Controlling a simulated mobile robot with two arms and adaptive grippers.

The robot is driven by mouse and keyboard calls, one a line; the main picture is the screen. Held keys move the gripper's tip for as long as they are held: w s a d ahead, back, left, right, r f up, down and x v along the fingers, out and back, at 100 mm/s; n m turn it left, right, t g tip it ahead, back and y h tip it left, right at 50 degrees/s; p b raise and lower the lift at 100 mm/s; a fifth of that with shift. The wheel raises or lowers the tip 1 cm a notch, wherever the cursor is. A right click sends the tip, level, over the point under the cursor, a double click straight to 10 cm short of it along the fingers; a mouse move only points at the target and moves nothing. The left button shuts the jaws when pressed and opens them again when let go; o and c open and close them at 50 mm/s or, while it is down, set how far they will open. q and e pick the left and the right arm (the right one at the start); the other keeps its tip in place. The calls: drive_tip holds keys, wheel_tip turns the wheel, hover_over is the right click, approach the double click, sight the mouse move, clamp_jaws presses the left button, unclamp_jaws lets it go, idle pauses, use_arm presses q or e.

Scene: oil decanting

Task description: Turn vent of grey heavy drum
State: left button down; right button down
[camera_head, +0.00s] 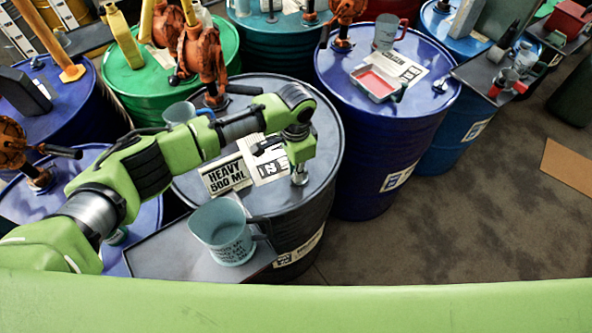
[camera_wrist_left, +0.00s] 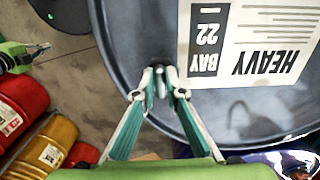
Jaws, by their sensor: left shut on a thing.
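The grey heavy drum (camera_head: 322,150) stands in the middle of the head view, with a "HEAVY 500 ML" card (camera_head: 226,177) on its lid. Its small metal vent (camera_head: 299,178) is near the lid's right front edge. My left gripper (camera_head: 299,168) reaches down onto the vent from above. In the left wrist view the fingertips (camera_wrist_left: 161,84) are closed around the vent, close to the drum's rim, and mostly hide it. What seems to be my right gripper (camera_wrist_left: 40,48) shows small at the left edge of that view; its opening is unclear.
A grey-blue jug (camera_head: 222,232) stands on a tray (camera_head: 165,256) at the drum's front left. An orange pump (camera_head: 204,60) rises behind my arm. A blue drum (camera_head: 385,130) is close on the right, a green drum (camera_head: 135,85) behind left.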

use_arm(q)
drive_tip(key=m, duration=0.4)
drive_tip(key=shift+w+m, duration=0.25)
drive_tip(key=shift+m, duration=0.05)
drive_tip(key=m+b, duration=0.1)
drive_tip(key=m, duration=0.1)
drive_tip(key=shift+w+m, duration=0.2)
drive_tip(key=shift+m, duration=0.2)
drive_tip(key=m, duration=0.2)
drive_tip(key=m+b, duration=0.1)
drive_tip(key=m, duration=0.2)
drive_tip(key=shift+w+d, duration=0.1)
drive_tip(key=shift+w, duration=0.1)
drive_tip(key=shift+d+m, duration=0.1)
drive_tip(key=shift+m, duration=1)
drive_tip(key=shift+w+r, duration=0.1)
drive_tip(key=c, duration=2.1)
unclamp_jaws()
